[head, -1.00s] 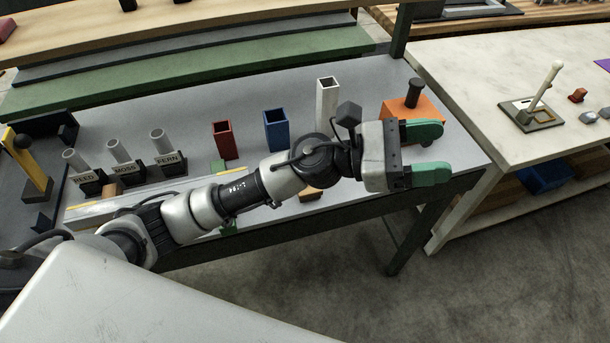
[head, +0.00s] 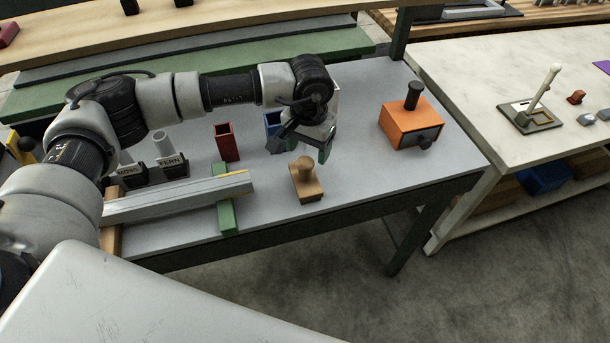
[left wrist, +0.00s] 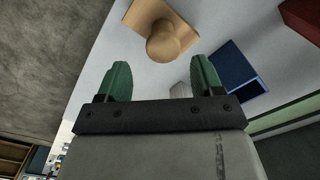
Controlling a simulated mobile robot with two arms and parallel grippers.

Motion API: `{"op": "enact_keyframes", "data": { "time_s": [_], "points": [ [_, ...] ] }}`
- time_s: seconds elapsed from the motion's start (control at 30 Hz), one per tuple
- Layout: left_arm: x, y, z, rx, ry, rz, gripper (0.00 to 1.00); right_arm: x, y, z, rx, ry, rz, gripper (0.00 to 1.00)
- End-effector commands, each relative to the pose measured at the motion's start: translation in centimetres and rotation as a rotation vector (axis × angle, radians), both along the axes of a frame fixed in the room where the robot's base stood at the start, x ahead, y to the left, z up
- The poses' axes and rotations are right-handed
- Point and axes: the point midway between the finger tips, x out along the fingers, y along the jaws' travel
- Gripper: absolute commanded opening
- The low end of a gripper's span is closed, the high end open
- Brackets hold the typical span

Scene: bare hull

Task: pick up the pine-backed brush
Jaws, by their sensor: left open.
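The pine-backed brush (head: 306,184) is a light wooden block with a round knob on top, upright on the grey bench near its front edge. It also shows in the left wrist view (left wrist: 164,36), just beyond the fingertips. My left gripper (head: 324,152) is behind and slightly right of the brush in the head view, above the bench, pointing down. Its green fingers (left wrist: 161,78) are apart with nothing between them. The gripper and brush do not appear to touch. My right gripper is not in view.
A grey beam (head: 180,199) on green and wooden supports lies left of the brush. Red (head: 227,142) and blue (head: 272,130) open boxes stand behind. An orange box (head: 400,126) with a dark knob stands right. Bench surface between the brush and orange box is clear.

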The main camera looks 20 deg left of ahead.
Motion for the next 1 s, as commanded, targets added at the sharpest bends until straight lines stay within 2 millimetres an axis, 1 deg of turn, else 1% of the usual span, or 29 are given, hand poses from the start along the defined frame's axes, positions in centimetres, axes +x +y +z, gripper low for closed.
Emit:
{"op": "enact_keyframes", "data": {
  "time_s": [0.17, 0.3, 0.43, 0.57, 0.73, 0.77, 1.0],
  "points": [
    [-0.2, 0.2, -1.2, 0.001, 0.003, 0.001, 0.67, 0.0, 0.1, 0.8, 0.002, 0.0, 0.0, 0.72],
    [-0.5, 0.6, -3.2, -0.001, 0.005, 0.001, 0.67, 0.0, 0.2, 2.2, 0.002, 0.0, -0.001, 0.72],
    [-0.4, 0.6, -5.0, -0.001, 0.003, 0.001, 0.67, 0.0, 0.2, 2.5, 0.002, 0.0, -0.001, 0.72],
    [-0.4, 0.5, -5.7, -0.003, 0.0, -0.001, 0.67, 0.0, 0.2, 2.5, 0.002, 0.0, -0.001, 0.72],
    [-0.4, 0.6, -5.7, -0.003, 0.0, -0.001, 0.67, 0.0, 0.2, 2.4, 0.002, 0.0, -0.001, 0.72],
    [-0.4, 0.6, -5.7, -0.003, 0.0, -0.001, 0.64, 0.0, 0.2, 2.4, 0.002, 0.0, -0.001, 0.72],
    [-0.4, 0.6, -5.7, -0.003, 0.0, 0.0, 0.27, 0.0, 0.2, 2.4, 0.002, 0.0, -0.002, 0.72]
  ]
}}
